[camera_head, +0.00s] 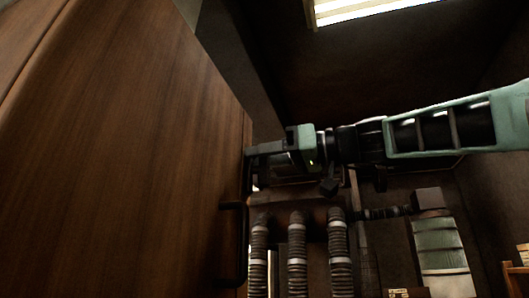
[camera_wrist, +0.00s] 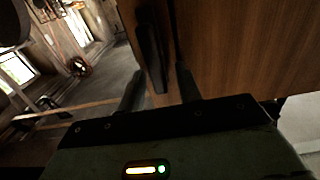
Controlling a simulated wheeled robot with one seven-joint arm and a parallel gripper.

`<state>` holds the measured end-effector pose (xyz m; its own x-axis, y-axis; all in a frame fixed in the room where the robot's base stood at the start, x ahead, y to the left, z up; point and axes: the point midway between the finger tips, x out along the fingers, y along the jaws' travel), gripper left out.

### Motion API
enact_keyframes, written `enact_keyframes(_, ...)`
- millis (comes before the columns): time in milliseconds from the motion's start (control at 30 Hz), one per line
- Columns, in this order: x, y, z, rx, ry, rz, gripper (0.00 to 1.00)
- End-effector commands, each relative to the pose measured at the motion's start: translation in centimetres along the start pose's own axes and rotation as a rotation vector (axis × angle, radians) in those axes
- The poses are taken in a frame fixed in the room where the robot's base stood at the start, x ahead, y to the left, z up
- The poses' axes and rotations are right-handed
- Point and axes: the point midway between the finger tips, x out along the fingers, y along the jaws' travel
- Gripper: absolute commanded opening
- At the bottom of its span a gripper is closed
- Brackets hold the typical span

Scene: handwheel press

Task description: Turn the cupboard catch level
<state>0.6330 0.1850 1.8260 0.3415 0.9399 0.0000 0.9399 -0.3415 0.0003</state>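The brown wooden cupboard door (camera_head: 130,140) fills the left of the head view and the upper right of the wrist view (camera_wrist: 235,50). A dark elongated bar, which looks like the catch (camera_wrist: 150,45), stands roughly upright, slightly tilted, against the door in the wrist view. My gripper (camera_wrist: 160,70) has its two dark fingers apart, with the bar's lower end showing between them. I cannot tell whether they touch it. In the head view my gripper (camera_head: 250,154) reaches in from the right to the door's edge, where the contact is hard to make out.
A dark D-shaped handle (camera_head: 240,245) sticks out from the door below my gripper. Several ribbed hoses (camera_head: 297,255) stand behind it, with a pale green cylinder (camera_head: 440,255) to the right. Open floor (camera_wrist: 105,75) shows left of the door in the wrist view.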

Motion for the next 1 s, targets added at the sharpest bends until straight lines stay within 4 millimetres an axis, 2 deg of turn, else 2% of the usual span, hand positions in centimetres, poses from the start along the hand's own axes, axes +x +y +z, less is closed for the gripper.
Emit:
enact_keyframes(133,-0.01,0.0,0.04,0.0,0.0,0.0,0.35)
enact_keyframes(167,-0.01,0.0,0.04,0.0,0.0,0.0,0.29)
enact_keyframes(267,-0.02,0.0,0.03,0.0,0.0,0.0,0.01)
enact_keyframes(667,-0.04,0.15,0.11,0.039,0.0,0.001,0.0)
enact_keyframes(1000,-0.08,0.77,0.27,0.261,0.001,0.002,0.0)
